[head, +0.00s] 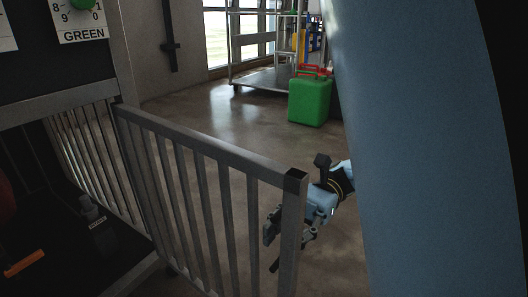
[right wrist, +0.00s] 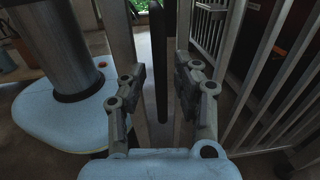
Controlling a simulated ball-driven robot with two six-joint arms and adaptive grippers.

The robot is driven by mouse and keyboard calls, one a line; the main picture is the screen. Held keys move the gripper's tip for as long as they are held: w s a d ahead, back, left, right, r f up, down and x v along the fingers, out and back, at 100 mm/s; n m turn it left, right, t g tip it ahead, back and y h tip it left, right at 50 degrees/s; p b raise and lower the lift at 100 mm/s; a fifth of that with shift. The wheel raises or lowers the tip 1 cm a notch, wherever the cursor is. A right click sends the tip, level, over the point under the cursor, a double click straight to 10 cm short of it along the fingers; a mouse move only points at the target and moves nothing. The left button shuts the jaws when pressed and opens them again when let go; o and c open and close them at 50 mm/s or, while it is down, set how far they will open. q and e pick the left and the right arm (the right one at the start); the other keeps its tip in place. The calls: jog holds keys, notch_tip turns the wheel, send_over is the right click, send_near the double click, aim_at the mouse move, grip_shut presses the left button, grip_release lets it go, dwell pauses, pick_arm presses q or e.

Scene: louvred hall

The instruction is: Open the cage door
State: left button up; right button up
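The grey barred cage door (head: 215,152) stands swung out from the cage front (head: 60,92), its free end post (head: 292,225) towards me. The cage's dark inside is open to view at left. My right gripper (head: 270,238) is beside the free end post, on its far side, partly hidden by the post and bars. In the right wrist view the right gripper (right wrist: 161,75) has its fingers apart. A dark upright bar (right wrist: 160,50) shows in the gap between them; I cannot tell whether they touch it. My left gripper is not in view.
Inside the cage are a grey labelled object (head: 92,212), an orange piece (head: 24,264) and part of a red thing (head: 5,200). A green can (head: 310,100) stands near a metal cart (head: 265,80) at the back. The floor beyond the door is clear.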

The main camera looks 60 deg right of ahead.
jog(key=s+d, duration=0.2)
jog(key=d, duration=0.9)
jog(key=shift+s+d, duration=0.15)
jog(key=shift+d, duration=0.25)
